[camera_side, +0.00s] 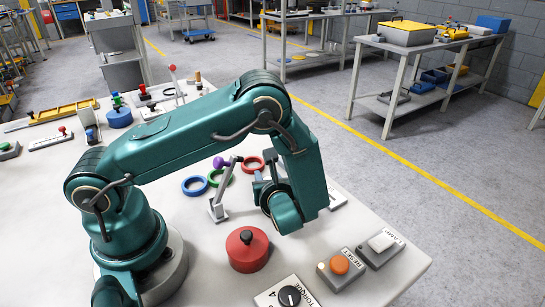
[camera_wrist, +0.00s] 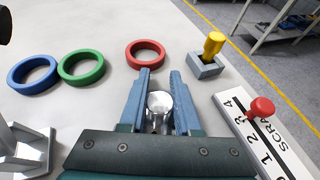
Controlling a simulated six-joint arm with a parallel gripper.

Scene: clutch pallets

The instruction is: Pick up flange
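A shiny silver metal piece with a round top (camera_wrist: 159,102), which may be the flange, shows between the finger bases of my gripper (camera_wrist: 159,74) in the wrist view. The two blue fingers stand apart on either side of it. I cannot tell whether they touch it, or whether it stands on the table. In the side view my gripper (camera_side: 264,186) points down over the table, partly behind my arm, and the silver piece is hidden there. A red ring (camera_wrist: 145,54) lies just beyond the fingertips. A green ring (camera_wrist: 81,66) and a blue ring (camera_wrist: 33,75) lie to its left.
A yellow peg (camera_wrist: 214,43) stands in a grey block (camera_wrist: 206,66) right of the fingertips. A red-knobbed SCRAP slider (camera_wrist: 261,107) is further right. A purple-knobbed lever (camera_side: 221,162), a red cylinder (camera_side: 247,250) and an orange RESET button (camera_side: 339,265) stand near my arm.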

